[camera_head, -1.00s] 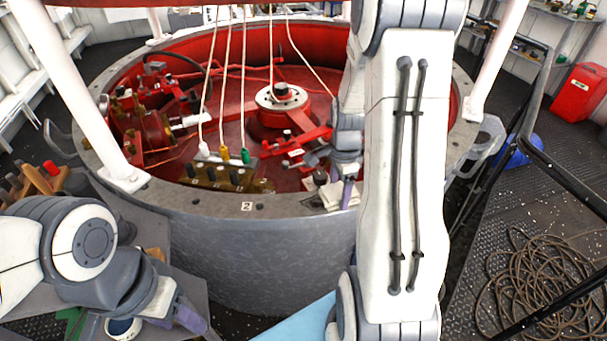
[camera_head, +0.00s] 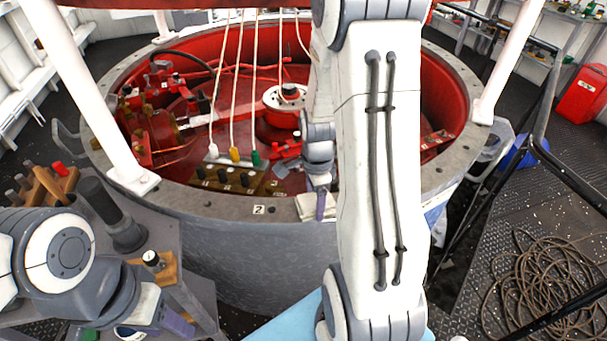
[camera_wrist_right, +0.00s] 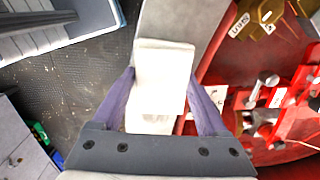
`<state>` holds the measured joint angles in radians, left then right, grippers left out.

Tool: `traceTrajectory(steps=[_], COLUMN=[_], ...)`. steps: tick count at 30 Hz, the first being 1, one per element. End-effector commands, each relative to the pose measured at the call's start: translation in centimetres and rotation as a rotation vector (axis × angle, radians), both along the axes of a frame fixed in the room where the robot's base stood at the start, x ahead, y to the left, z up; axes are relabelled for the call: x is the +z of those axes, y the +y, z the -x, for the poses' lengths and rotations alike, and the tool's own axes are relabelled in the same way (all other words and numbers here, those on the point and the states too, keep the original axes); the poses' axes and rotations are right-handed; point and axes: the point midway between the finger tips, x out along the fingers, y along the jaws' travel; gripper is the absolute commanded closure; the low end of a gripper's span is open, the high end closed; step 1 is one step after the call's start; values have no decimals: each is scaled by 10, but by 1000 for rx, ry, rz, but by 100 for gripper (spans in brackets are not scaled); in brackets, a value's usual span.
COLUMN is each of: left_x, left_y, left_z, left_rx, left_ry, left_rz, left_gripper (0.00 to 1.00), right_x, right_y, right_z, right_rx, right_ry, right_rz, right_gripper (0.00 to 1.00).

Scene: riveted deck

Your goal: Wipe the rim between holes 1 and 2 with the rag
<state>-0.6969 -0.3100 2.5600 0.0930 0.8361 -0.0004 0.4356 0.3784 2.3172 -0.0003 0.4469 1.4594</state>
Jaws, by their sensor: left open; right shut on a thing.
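The grey rim (camera_head: 205,200) of the big round tub carries a small label "2" (camera_head: 258,209) on its near side. The white rag (camera_head: 310,208) lies at the rim just right of that label. My right gripper (camera_head: 321,204) is shut on the rag; in the right wrist view the rag (camera_wrist_right: 160,85) sits between the purple fingers, over the grey rim (camera_wrist_right: 190,18). I cannot tell how firmly it touches. No label "1" shows; my right arm covers the rim further right. My left gripper (camera_head: 178,322) is open at the bottom left, partly cut off by the frame.
A grey bench (camera_head: 165,235) with tools stands at the left. A black railing (camera_head: 540,140) and coiled rope (camera_head: 540,280) are at the right.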

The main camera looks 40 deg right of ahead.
Motion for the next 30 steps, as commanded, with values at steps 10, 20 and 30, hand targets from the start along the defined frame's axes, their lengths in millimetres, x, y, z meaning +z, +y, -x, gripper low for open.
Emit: traceTrajectory(steps=[10,20,30], left_x=[29,57,73], left_y=[0,0,0], left_z=[0,0,0], left_rx=[0,0,0], left_ry=[-1,0,0], left_rz=[1,0,0], left_gripper=[50,50,50], right_x=[38,67,84], right_y=[2,0,-1], right_z=[3,3,4], right_rx=[-9,-12,-14], right_ry=[0,-1,-1], right_rz=[0,0,0], right_gripper=[76,76,76])
